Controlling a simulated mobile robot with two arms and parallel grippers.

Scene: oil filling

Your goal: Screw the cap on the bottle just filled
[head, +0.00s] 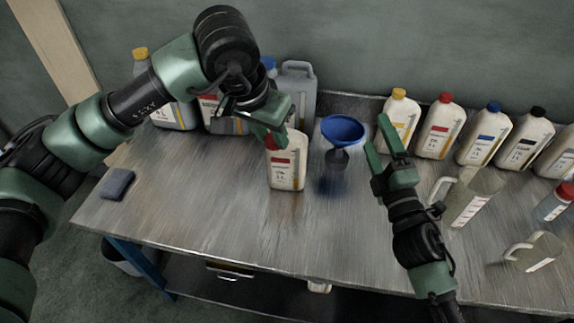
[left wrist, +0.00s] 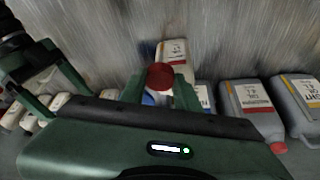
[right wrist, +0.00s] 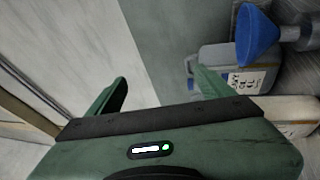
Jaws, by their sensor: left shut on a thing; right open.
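A white bottle with a red-and-white label (head: 286,168) stands upright on the metal table, left of the blue funnel. A red cap (left wrist: 160,76) sits between the fingers of my left gripper (left wrist: 158,88), which is shut on it. In the head view my left gripper (head: 272,138) is at the top of this bottle and partly covers the cap. The bottle body (left wrist: 172,50) shows behind the cap in the left wrist view; I cannot tell how far the cap sits on the neck. My right gripper (head: 378,138) is open and empty, right of the funnel.
A blue funnel (head: 343,130) stands on a dark holder. Capped bottles, including a yellow-capped one (head: 401,114) and a red-capped one (head: 440,126), line the back right. Grey canisters (head: 297,85) stand behind my left gripper. Clear jugs (head: 470,197) are at right. The front middle is clear.

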